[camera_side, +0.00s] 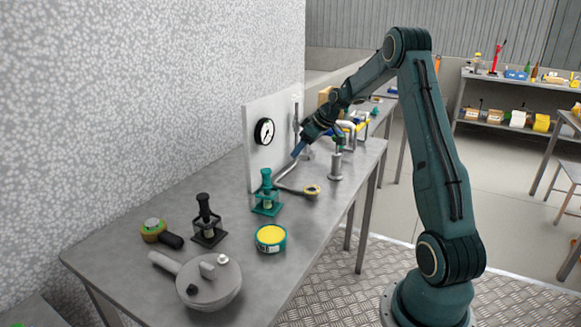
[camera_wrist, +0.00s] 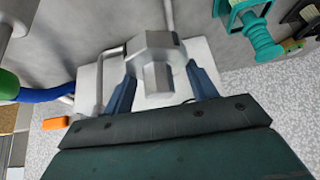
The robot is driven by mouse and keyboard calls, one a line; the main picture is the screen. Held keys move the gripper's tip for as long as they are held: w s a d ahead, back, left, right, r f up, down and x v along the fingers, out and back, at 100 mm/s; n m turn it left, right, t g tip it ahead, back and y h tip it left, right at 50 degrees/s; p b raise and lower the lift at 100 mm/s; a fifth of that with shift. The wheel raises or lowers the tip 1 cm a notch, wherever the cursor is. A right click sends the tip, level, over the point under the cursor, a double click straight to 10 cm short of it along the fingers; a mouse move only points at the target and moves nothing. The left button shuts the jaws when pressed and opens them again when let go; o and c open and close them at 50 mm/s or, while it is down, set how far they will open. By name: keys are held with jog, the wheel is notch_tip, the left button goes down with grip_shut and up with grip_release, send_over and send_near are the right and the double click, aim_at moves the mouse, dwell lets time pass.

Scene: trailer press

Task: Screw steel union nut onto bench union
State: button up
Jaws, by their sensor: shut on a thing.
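The steel union nut (camera_wrist: 158,58) is a light grey hexagonal piece between the two blue fingers of my gripper (camera_wrist: 160,88) in the wrist view. My gripper is shut on it. A grey pipe (camera_wrist: 168,14) extends beyond the nut, in line with it; whether the nut is threaded on the union or only against it I cannot tell. In the side view my gripper (camera_side: 298,151) points down and left at the upper end of a bent grey pipe (camera_side: 285,185) in front of the white panel. The nut and the union joint are too small or hidden there.
The white panel (camera_side: 262,165) carries a black-rimmed gauge (camera_side: 264,131). Left on the bench (camera_side: 150,285) are a teal press tool (camera_side: 266,195), a black one (camera_side: 206,220), a yellow-topped tin (camera_side: 271,238) and a grey lidded pan (camera_side: 208,280). A steel post (camera_side: 335,166) stands right of my gripper.

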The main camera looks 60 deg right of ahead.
send_over(310, 187)
jog(key=shift+s+a+f, duration=0.1)
jog(key=shift+a+f, duration=0.1)
jog(key=shift+f, duration=0.75)
jog(key=shift+a+f, duration=0.2)
jog(key=shift+f, duration=0.7)
jog(key=shift+f, duration=0.2)
jog(key=shift+f, duration=2.55)
jog(key=shift+f, duration=0.15)
jog(key=shift+h, duration=0.3)
jog(key=m+h, duration=0.1)
jog(key=m, duration=0.2)
jog(key=shift+d+h, duration=0.1)
jog(key=shift+h, duration=0.2)
jog(key=shift+d+f+m+g+h, duration=0.15)
jog(key=shift+m+g+h, duration=0.4)
jog(key=shift+m, duration=0.95)
